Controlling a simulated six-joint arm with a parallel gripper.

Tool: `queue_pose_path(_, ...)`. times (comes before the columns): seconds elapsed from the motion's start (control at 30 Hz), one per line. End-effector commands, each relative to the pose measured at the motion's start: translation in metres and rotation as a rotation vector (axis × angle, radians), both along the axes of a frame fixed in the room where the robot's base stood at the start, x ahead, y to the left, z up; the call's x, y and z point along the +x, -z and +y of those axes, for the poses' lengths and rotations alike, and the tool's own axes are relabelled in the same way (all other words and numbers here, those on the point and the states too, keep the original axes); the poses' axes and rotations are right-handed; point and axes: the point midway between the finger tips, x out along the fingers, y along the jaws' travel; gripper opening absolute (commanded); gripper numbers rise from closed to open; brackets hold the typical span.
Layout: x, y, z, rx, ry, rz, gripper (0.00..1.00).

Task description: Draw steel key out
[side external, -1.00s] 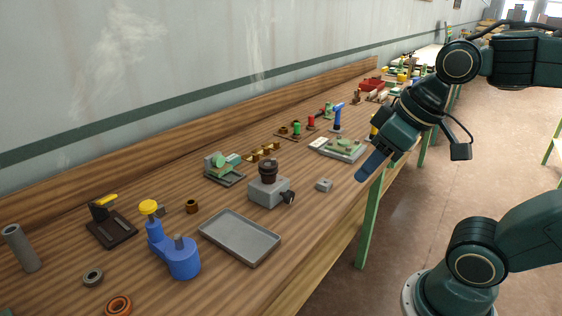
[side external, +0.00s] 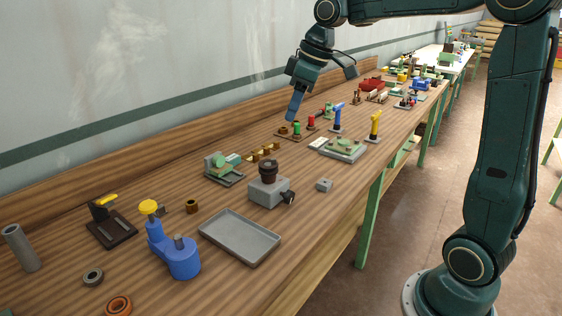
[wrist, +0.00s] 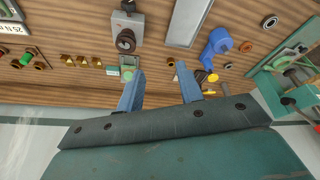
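A grey block (side external: 266,191) with a dark round drum (side external: 268,170) on top stands mid-bench in the side view. A small black piece (side external: 288,197) sticks out at its right side; I cannot tell whether it is the steel key. The block (wrist: 125,22) and its drum (wrist: 126,41) also show at the upper left of the wrist view. My gripper (side external: 292,119) is above the bench, apart from the block and farther along the bench. In the wrist view its two blue fingers (wrist: 160,68) are spread with nothing between them.
A grey tray (side external: 240,250), a blue stand with yellow knob (side external: 180,258) and a green device (side external: 222,171) are around the block. A small grey cube (side external: 324,185) lies right of it. Brass pieces (side external: 262,153) lie behind. The wall runs along the bench's back.

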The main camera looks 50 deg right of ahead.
Motion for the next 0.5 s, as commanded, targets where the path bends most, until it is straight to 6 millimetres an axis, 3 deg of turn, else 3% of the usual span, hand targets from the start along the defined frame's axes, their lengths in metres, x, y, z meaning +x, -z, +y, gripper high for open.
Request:
queue_pose_path(0.2, 0.041, 0.02, -0.041, 0.001, -0.085, 0.023, 0.36)
queue_pose_path(0.5, 0.076, 0.051, -0.092, 0.001, -0.192, 0.039, 0.36)
